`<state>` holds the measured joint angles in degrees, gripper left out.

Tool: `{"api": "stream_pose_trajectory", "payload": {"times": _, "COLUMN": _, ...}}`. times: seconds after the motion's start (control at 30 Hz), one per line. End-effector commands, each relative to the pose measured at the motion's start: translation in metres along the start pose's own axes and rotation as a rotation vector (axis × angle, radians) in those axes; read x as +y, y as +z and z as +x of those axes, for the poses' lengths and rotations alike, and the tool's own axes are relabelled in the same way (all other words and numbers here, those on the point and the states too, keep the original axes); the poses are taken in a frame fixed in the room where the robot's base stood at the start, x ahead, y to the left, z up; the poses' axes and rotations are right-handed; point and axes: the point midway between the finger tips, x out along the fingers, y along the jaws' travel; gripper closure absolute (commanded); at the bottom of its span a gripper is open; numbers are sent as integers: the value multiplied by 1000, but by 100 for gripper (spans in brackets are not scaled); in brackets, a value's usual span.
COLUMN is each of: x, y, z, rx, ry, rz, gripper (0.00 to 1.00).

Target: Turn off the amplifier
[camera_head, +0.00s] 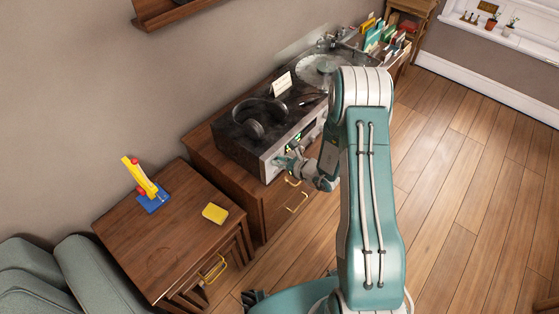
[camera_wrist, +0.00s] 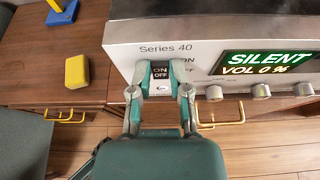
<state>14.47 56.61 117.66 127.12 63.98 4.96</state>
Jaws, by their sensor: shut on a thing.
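The amplifier (camera_head: 250,133) is a dark-topped box with a silver front, standing on a wooden cabinet. In the wrist view its front panel (camera_wrist: 200,47) reads "Series 40", and its lit display (camera_wrist: 265,62) reads "SILENT" and "VOL 0 %". My gripper (camera_wrist: 160,75) is at the left part of this front, its two fingers on either side of a small switch (camera_wrist: 161,72) marked ON and OFF. It is shut on the switch. The head view also shows my gripper (camera_head: 291,160) at the amplifier's front; the switch is too small to make out there.
Headphones (camera_head: 256,119) lie on the amplifier. A turntable (camera_head: 322,68) and a record crate (camera_head: 385,42) stand farther along the cabinet. A side table (camera_head: 178,236) at the left holds a yellow block (camera_head: 215,213) and a yellow-and-blue object (camera_head: 146,185). Knobs (camera_wrist: 261,91) and drawer handles (camera_wrist: 222,113) are close by.

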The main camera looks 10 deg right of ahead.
Motion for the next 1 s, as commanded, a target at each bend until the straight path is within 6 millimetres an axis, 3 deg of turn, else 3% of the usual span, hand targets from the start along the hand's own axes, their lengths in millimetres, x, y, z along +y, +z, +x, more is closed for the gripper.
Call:
{"api": "stream_pose_trajectory", "payload": {"times": 0.6, "x": -1, "y": -10, "z": 0, "rx": -304, "ry": -2, "rz": 1, "gripper": 100}}
{"api": "stream_pose_trajectory", "payload": {"times": 1.0, "x": -1, "y": -10, "z": -1, "rx": -328, "ry": -2, "rz": 0, "gripper": 100}}
